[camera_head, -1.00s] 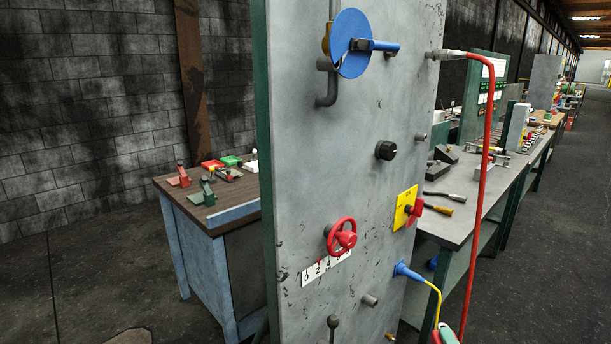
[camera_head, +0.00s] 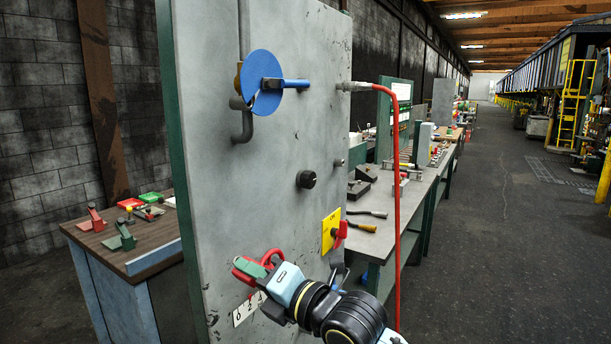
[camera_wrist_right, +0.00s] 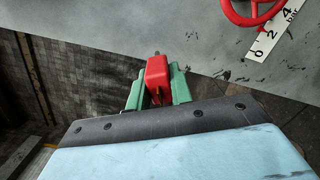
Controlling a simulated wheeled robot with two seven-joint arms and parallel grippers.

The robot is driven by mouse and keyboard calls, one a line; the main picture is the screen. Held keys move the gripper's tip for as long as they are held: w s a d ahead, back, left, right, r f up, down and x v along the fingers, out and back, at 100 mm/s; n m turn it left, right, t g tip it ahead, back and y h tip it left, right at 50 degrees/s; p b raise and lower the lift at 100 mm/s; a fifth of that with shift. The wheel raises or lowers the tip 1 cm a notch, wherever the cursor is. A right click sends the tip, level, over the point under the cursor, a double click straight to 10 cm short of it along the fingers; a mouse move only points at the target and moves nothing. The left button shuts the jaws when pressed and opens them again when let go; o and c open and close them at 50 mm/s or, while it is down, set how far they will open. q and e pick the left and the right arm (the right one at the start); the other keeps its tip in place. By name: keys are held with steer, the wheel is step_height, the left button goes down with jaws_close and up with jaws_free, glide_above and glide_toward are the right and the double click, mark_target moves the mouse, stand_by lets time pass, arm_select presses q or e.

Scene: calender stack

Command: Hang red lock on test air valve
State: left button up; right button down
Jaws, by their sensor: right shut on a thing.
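The red lock (camera_wrist_right: 157,78) is a small red block between the green fingertips of my right gripper (camera_wrist_right: 158,92) in the right wrist view. In the head view my right gripper (camera_head: 252,266) is at the lower part of the grey panel, overlapping a red handwheel (camera_head: 272,254). It is shut on the lock. A blue disc with a blue lever (camera_head: 295,83) sits on a pipe (camera_head: 242,125) high on the panel, well above the gripper. I cannot tell from a label which fitting is the test air valve. My left gripper is not in view.
The panel (camera_head: 290,140) also carries a black knob (camera_head: 306,179) and a yellow plate (camera_head: 332,229) with a red switch. A red hose (camera_head: 398,210) hangs at its right edge. A wooden-topped table (camera_head: 90,232) stands left. The floor to the right is clear.

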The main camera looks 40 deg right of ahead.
steer(key=s+d+r+n, duration=0.1)
steer(key=r+n, duration=0.3)
steer(key=r, duration=0.5)
steer(key=s+d+r+n+y+p, duration=0.1)
steer(key=d+r+n, duration=0.3)
steer(key=r, duration=0.5)
steer(key=s+d+r+n+p, duration=0.1)
steer(key=s+d+r+n, duration=0.1)
steer(key=r+n, duration=0.3)
step_height(320, 180, up, 4)
steer(key=shift+s+d+r+g+y, duration=0.25)
steer(key=shift+s+d+g+y, duration=0.05)
steer(key=shift+d, duration=0.25)
steer(key=shift+p+x, duration=1.95)
steer(key=shift+p, duration=0.75)
